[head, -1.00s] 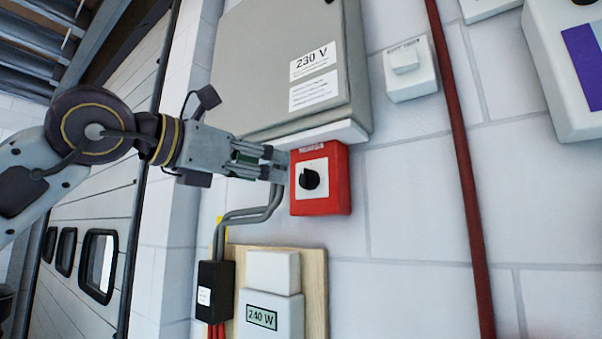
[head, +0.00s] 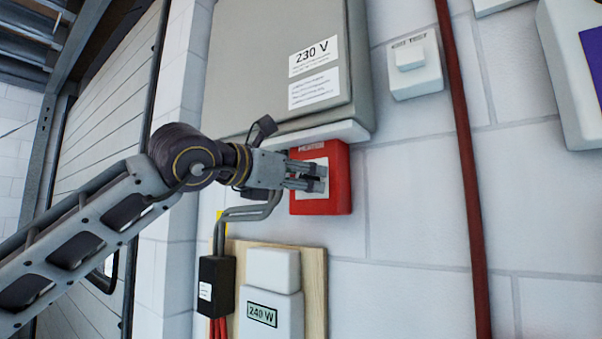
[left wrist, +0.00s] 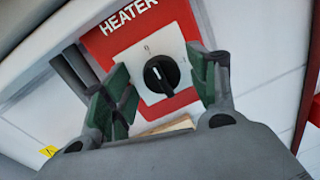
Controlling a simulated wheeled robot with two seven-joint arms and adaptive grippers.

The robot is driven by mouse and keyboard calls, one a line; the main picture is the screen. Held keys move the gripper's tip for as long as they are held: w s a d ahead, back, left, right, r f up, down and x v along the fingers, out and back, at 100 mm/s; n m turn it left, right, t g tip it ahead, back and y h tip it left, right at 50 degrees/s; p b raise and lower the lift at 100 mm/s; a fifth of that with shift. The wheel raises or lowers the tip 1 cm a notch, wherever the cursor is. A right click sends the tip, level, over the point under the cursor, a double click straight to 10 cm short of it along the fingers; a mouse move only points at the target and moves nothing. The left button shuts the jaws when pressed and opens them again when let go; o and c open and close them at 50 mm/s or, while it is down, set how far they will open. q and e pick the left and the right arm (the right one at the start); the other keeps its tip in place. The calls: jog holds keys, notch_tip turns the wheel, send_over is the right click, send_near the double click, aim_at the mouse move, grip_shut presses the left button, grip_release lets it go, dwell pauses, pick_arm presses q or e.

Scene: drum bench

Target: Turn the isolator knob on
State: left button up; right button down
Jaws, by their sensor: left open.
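The isolator is a red box (head: 337,188) on the wall, labelled HEATER in the left wrist view (left wrist: 104,44). Its black knob (left wrist: 161,76) sits on a white plate (left wrist: 146,57), with its white pointer mark toward the upper left. In the head view my gripper hides the knob. My left gripper (head: 312,179) is open in front of the box. In the left wrist view its green-padded fingers (left wrist: 163,86) stand on either side of the knob, apart from it. My right gripper is not in view.
A grey 230 V cabinet (head: 255,75) hangs just above the box. Grey conduits (head: 245,212) and a board with a 240 W unit (head: 271,315) are below. A red pipe (head: 466,170) runs down the wall at right.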

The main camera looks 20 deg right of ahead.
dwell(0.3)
pick_arm(q)
jog(key=c, duration=1)
jog(key=shift+m, duration=0.4)
jog(key=shift+d+m+b, duration=0.1)
jog(key=shift+m+b, duration=0.55)
jog(key=shift+m, duration=0.75)
jog(key=m, duration=0.3)
jog(key=shift+s+r+m+y, duration=0.1)
jog(key=shift+s+m+y, duration=0.05)
jog(key=shift+m+y, duration=0.15)
jog(key=m, duration=0.5)
jog(key=shift+d+y, duration=0.1)
jog(key=shift+y, duration=0.2)
jog(key=m, duration=0.4)
jog(key=shift+m+t, duration=0.3)
jog(key=shift+m, duration=0.1)
jog(key=shift+s+f, duration=0.1)
jog(key=shift+f, duration=0.1)
